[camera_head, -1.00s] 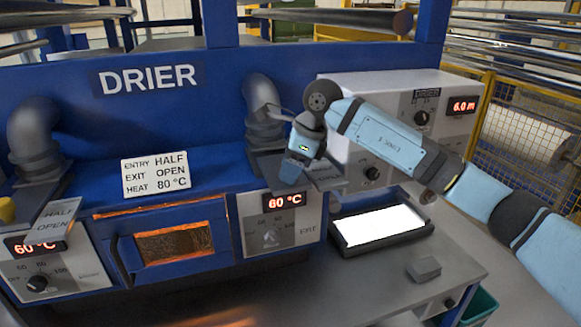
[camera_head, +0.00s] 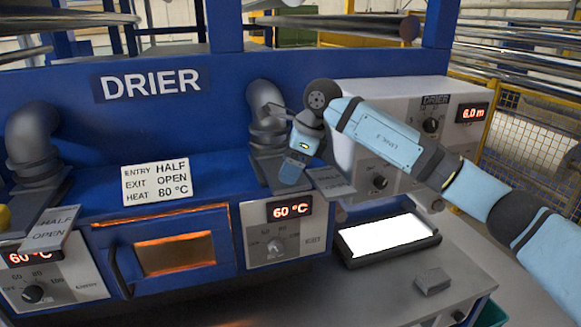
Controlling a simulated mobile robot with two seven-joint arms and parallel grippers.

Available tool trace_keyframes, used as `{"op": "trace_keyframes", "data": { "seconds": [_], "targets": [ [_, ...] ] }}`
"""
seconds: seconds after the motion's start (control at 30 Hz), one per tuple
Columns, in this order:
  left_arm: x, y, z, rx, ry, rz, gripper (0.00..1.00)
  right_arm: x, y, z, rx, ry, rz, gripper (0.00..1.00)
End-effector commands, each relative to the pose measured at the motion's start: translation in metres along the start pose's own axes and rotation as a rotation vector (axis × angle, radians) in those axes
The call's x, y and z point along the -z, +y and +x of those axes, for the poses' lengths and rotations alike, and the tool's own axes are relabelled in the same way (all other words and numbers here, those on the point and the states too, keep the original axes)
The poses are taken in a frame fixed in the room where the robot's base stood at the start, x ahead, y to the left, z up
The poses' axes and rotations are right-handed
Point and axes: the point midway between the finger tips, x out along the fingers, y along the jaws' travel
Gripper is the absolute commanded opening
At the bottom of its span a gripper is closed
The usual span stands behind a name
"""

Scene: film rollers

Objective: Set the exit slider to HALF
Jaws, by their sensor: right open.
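The exit duct (camera_head: 265,118) is a grey bent pipe on the blue drier, right of the oven door. Its slider plate (camera_head: 330,182), grey with dim lettering, sticks out to the right at the duct's base. My right gripper (camera_head: 291,172) is in front of the duct base, beside the plate's left end, and is open. Whether it touches the slider cannot be told, as the gripper and wrist hide part of it. My left gripper is not in view.
The entry duct (camera_head: 35,140) stands at the left with its slider plate (camera_head: 50,228) marked HALF and OPEN. The exit control panel (camera_head: 285,235) shows 60 °C below my gripper. A lit white tray (camera_head: 388,238) and a small grey block (camera_head: 432,281) lie on the bench at right.

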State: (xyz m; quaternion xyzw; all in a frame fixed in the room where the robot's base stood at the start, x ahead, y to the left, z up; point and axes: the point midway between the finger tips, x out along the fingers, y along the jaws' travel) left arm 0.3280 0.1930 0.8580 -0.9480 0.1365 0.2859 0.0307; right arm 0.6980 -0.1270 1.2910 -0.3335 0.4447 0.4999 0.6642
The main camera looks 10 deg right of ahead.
Motion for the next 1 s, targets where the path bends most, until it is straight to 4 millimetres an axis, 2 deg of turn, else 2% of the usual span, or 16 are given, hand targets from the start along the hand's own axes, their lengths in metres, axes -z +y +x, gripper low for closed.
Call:
{"op": "trace_keyframes", "data": {
  "seconds": [0.17, 0.4, 0.6, 0.8, 1.0],
  "targets": [
    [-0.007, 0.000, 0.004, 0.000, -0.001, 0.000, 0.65, 0.001, -0.001, -0.025, 0.004, -0.001, -0.001, 0.66],
    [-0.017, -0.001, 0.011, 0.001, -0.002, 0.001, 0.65, 0.000, -0.001, -0.081, 0.004, -0.002, 0.000, 0.66],
    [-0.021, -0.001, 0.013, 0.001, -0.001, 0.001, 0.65, 0.000, -0.001, -0.117, 0.002, 0.000, 0.000, 0.66],
    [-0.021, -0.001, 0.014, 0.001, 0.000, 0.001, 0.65, 0.000, -0.001, -0.133, 0.000, 0.001, 0.001, 0.66],
    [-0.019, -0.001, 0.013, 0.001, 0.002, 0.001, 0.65, 0.000, -0.001, -0.134, -0.001, 0.001, 0.001, 0.66]
  ]
}}
